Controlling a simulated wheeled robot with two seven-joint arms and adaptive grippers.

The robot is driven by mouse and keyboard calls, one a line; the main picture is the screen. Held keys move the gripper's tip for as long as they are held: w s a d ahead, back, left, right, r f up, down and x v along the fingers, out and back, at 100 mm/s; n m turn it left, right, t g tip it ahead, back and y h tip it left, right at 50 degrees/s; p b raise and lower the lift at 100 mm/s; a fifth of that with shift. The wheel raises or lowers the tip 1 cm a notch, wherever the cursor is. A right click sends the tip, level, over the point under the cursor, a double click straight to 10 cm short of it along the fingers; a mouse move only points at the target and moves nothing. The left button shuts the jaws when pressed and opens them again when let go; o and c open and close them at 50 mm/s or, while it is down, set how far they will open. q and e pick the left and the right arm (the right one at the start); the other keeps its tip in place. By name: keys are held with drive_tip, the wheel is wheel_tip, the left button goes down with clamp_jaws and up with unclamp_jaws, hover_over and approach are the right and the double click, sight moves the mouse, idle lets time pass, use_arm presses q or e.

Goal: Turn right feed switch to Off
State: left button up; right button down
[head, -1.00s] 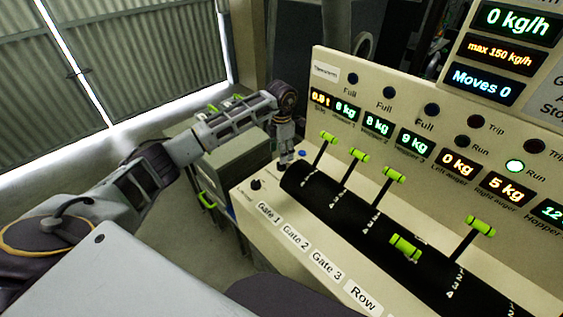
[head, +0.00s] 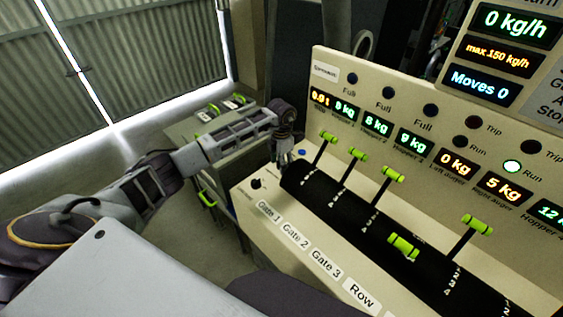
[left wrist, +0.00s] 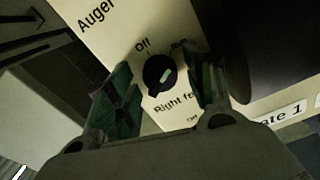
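The right feed switch (left wrist: 165,74) is a round black knob with a pale pointer mark, on the cream panel in the left wrist view. "Off" is printed to its upper left and "Run" to its upper right; the mark leans toward "Run". A partly covered "Right fe…" label is below it. My left gripper (left wrist: 160,88) is open, with a finger on each side of the knob; I cannot tell whether they touch it. In the head view my left gripper (head: 284,158) is at the console's left end and hides the switch. My right gripper is not in view.
Another black knob (head: 256,184) and a blue button (head: 302,152) are close to the gripper. Green-handled levers (head: 328,137) rise from the black drum (head: 330,200) to the right. A drawer cabinet (head: 215,125) stands behind my left arm.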

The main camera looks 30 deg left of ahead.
use_arm(q)
drive_tip(key=c, duration=0.8)
drive_tip(key=shift+c, duration=0.2)
drive_tip(key=shift+n, duration=0.5)
drive_tip(key=n, duration=0.5)
drive_tip(key=shift+b, duration=0.4)
drive_tip(key=shift+n, duration=3)
drive_tip(key=o, duration=1.1)
drive_tip(key=shift+c, duration=0.2)
